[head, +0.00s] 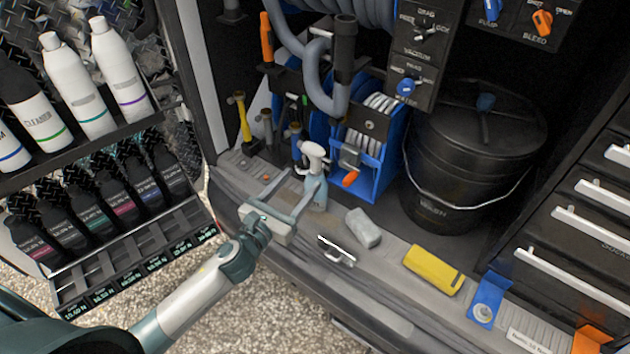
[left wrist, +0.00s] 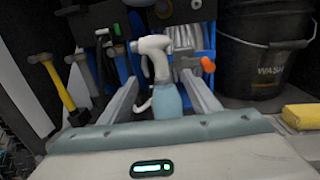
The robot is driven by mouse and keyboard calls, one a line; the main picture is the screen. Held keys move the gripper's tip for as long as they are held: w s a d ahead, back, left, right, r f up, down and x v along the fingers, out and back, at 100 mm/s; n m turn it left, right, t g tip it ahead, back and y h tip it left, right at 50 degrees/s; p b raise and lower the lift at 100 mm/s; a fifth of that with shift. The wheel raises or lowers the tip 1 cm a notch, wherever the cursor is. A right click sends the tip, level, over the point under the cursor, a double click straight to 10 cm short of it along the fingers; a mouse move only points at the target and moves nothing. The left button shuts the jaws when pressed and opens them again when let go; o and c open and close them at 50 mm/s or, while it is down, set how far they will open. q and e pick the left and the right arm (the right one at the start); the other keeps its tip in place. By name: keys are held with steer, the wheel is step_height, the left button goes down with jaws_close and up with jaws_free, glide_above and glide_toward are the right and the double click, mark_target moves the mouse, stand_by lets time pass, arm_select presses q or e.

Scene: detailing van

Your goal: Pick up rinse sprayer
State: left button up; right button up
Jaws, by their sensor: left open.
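The rinse sprayer (head: 315,178) has a white trigger head and a translucent blue bottle. It stands upright on the van's sill, in front of the blue hose reel. In the left wrist view the sprayer (left wrist: 164,85) shows between the two fingers, its lower part hidden by the gripper body. My left gripper (head: 291,192) is open, with its fingers pointing at the bottle, one on either side of it in the wrist view. Whether a finger touches the bottle I cannot tell. My right gripper is not in view.
A blue hose reel (head: 368,150) stands close behind, with a black bucket (head: 470,160) to its right. Bottle racks (head: 130,262) fill the left side.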

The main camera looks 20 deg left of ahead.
mark_target(310, 167)
arm_select(q)
steer(key=shift+x, duration=1.15)
steer(key=shift+w, duration=0.35)
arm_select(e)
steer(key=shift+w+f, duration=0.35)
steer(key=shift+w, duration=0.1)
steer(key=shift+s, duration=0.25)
arm_select(q)
steer(key=shift+w+d, duration=0.1)
steer(key=shift+w, duration=0.2)
steer(key=x, duration=0.3)
steer(key=shift+w+p, duration=0.35)
steer(key=shift+w, duration=0.45)
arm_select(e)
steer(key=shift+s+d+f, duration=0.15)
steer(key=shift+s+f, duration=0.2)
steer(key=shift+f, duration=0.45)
